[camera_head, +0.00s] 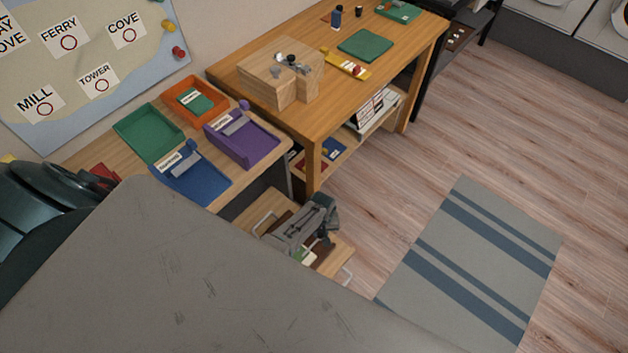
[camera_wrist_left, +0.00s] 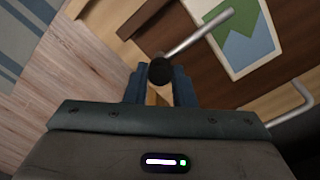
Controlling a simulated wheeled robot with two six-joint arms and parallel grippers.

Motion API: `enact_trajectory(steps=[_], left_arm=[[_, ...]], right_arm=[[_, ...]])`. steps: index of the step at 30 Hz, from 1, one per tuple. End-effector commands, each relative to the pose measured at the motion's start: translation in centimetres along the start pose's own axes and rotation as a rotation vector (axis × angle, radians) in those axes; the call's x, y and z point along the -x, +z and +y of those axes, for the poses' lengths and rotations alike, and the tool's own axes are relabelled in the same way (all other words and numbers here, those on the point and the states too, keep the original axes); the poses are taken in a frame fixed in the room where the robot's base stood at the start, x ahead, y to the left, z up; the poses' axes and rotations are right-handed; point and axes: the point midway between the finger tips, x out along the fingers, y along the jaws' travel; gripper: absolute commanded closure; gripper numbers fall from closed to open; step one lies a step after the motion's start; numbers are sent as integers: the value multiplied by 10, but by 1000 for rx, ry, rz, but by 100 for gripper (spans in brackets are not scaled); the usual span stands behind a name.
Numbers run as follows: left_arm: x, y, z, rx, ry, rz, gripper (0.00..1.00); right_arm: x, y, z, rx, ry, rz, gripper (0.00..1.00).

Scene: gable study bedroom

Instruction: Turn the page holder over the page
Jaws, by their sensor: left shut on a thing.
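The page holder is a thin metal rod (camera_wrist_left: 198,35) ending in a black ball knob (camera_wrist_left: 160,69). My left gripper (camera_wrist_left: 158,84) has its blue fingers shut on the knob end. The rod slants up and right, over a page (camera_wrist_left: 243,32) with a green and blue picture and cream border. The page lies on a brown surface; part of it is outside the left wrist view. In the head view my left gripper (camera_head: 321,243) is low over a wooden tray (camera_head: 338,250) and hides most of what lies there. My right gripper is not in view.
The tray has pale metal handles (camera_head: 346,277). A desk behind holds blue (camera_head: 200,183), purple (camera_head: 252,148), orange and green trays. A higher wooden table (camera_head: 350,100) bears a wooden block and a green mat. Open floor with a striped rug (camera_head: 480,265) is at the right.

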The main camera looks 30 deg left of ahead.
Motion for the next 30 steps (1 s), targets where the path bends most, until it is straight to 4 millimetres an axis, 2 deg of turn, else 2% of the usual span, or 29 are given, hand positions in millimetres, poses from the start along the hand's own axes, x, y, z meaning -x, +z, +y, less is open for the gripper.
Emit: enact_trajectory(steps=[15, 16, 18, 19, 30], left_arm=[[0, 1, 4, 10, 0, 1, 100], [0, 1, 4, 10, 0, 1, 71], [0, 1, 4, 10, 0, 1, 58], [0, 1, 4, 10, 0, 1, 55], [6, 0, 4, 9, 1, 2, 55]], right_arm=[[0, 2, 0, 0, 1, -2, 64], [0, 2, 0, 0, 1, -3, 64], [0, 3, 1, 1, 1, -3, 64], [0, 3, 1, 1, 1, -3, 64], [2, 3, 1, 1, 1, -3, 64]])
